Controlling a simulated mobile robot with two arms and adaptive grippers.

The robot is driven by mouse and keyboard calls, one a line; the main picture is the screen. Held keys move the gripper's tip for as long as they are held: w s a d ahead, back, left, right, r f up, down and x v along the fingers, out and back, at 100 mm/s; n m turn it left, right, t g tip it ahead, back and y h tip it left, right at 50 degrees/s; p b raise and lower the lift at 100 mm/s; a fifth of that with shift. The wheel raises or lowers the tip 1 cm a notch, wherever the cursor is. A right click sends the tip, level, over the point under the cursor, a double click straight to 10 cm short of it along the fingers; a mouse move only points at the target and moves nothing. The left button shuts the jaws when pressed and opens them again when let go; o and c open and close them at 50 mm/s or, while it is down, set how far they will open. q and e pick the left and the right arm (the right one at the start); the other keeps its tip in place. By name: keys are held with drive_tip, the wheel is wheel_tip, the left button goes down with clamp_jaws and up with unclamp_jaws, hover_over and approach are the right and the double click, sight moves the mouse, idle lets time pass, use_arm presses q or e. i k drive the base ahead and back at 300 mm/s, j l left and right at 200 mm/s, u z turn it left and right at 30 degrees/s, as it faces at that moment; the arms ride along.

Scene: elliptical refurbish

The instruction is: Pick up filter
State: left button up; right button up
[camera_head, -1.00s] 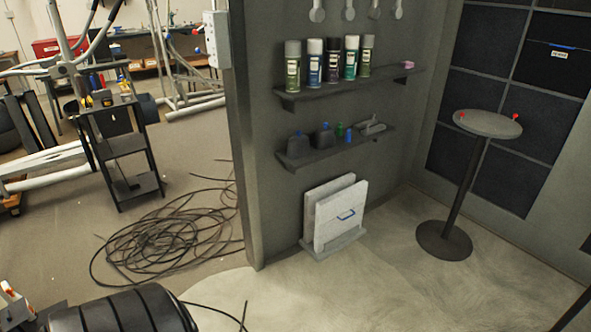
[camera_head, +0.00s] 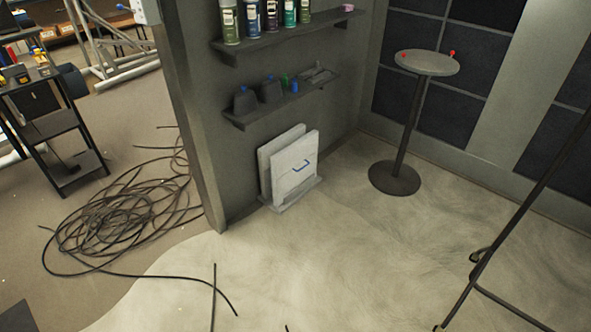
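Two whitish square panels that look like filters stand upright, side by side, in a low holder (camera_head: 292,201) on the floor against the grey wall. The front filter (camera_head: 296,176) has a blue handle-like mark on its face. The rear filter (camera_head: 268,168) is partly hidden behind the front one. Neither of my grippers shows in the head view.
Shelves on the wall above hold spray cans (camera_head: 271,15) and small dark bottles (camera_head: 245,100). A round pedestal table (camera_head: 430,64) stands at the back right. A coiled black cable (camera_head: 115,222) lies at left, and a dark metal frame (camera_head: 520,215) stands at right. The pale floor before the filters is clear.

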sight(293, 165)
drive_tip(key=u, duration=0.4)
drive_tip(key=i+l+u, duration=0.25)
drive_tip(key=u, duration=0.15)
drive_tip(key=i+l+u, duration=0.15)
drive_tip(key=l+u, duration=0.2)
drive_tip(key=l, duration=0.15)
drive_tip(key=i+l+u, duration=0.1)
drive_tip(key=l, duration=0.4)
drive_tip(key=i+l+u, duration=0.1)
drive_tip(key=l, duration=0.4)
drive_tip(key=i+l, duration=0.25)
drive_tip(key=l, duration=0.3)
drive_tip(key=i+l+u, duration=0.15)
drive_tip(key=l, duration=0.35)
drive_tip(key=i+l+u, duration=0.1)
drive_tip(key=l, duration=0.45)
